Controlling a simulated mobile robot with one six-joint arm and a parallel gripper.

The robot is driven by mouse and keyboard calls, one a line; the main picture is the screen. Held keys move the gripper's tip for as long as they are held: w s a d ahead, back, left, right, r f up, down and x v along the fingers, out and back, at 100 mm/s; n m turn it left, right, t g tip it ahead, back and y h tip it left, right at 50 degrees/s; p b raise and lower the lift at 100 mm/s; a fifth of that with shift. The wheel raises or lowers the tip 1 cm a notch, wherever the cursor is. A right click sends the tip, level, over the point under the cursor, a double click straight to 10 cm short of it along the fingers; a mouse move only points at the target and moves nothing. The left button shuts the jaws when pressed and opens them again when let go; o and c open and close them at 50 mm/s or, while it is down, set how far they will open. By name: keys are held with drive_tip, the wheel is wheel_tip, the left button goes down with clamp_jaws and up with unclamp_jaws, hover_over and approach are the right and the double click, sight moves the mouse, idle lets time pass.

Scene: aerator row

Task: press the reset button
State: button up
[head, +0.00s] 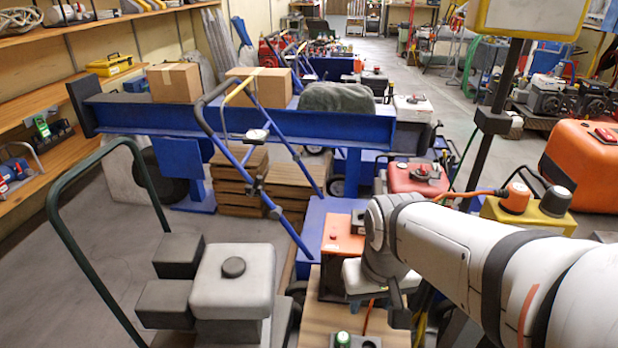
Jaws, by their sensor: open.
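No label that reads as reset shows, so I cannot tell which control is the reset button. A green button (343,340) stands on a small box at the bottom edge, partly cut off. An orange box (340,243) behind it has a small red knob (333,236) on top. My gripper (397,305) hangs from my white arm, dark and only partly visible, right of and above the green button. It is open and appears empty.
A wooden board (315,320) lies under the small box. A grey engine-like machine (232,284) with a green handle stands at left. A blue beam (290,130) crosses behind. A dark post (494,120) and an orange case (585,165) stand at right.

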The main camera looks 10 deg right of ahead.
clamp_jaws()
idle(1.3)
